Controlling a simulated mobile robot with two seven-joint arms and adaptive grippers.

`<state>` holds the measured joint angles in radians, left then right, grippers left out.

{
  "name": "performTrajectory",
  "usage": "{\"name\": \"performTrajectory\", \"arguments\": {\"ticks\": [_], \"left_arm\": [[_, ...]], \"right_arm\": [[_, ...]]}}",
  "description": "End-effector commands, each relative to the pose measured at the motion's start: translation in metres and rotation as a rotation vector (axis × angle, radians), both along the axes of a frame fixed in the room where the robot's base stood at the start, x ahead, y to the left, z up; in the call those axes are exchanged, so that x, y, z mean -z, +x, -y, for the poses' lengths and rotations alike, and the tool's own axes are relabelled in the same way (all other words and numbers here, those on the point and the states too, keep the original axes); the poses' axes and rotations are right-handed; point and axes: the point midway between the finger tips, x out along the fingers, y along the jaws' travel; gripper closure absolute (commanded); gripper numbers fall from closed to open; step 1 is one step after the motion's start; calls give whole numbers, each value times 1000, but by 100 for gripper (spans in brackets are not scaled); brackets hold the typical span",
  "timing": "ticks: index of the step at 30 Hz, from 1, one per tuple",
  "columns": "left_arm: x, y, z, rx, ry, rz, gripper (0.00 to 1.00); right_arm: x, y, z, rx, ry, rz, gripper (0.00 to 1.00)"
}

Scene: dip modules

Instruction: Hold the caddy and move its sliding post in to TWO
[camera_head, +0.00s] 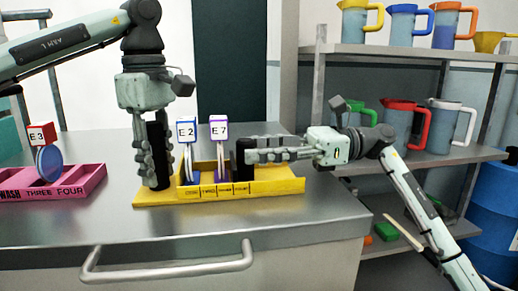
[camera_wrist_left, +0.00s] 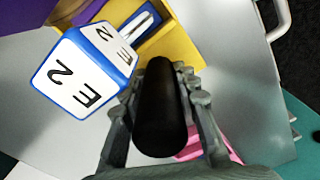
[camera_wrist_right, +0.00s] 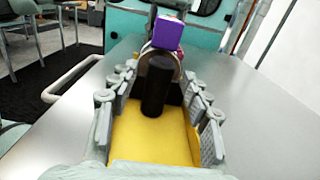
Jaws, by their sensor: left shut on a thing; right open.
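The yellow caddy (camera_head: 278,187) lies on the grey counter, with small slot labels along its front that are hard to read. My left gripper (camera_head: 157,178) points down and is shut on the black upright handle (camera_wrist_left: 160,110) at the caddy's left end. The black sliding post (camera_head: 243,162) stands upright right of the middle, near the last label. My right gripper (camera_wrist_right: 160,75) is level, pointing left and open. Its fingers lie on both sides of the post (camera_wrist_right: 157,88), with gaps showing. An E2 module (camera_head: 187,132) and an E7 module (camera_head: 219,132) stand between handle and post.
A pink caddy (camera_head: 91,178) with a red-topped E3 module (camera_head: 42,136) sits at the left. The caddy floor right of the post is empty. Shelves with jugs (camera_head: 405,122) stand at the right. A drawer handle (camera_head: 170,267) runs along the counter's front.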

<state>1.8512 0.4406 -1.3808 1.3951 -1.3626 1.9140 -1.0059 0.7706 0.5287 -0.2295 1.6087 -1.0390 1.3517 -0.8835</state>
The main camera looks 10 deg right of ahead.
Motion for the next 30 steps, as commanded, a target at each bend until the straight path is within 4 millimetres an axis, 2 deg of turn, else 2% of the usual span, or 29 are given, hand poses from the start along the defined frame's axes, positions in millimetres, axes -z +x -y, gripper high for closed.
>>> {"name": "performTrajectory", "arguments": {"ticks": [6,18,26,30], "left_arm": [[0,0,0,0,0,1,100],[0,0,0,0,0,1,100],[0,0,0,0,0,0,100],[0,0,0,0,0,1,100]], "right_arm": [[0,0,0,0,0,0,52],[0,0,0,0,0,0,100],[0,0,-1,0,0,0,100],[0,-1,-15,-3,-1,1,100]]}}
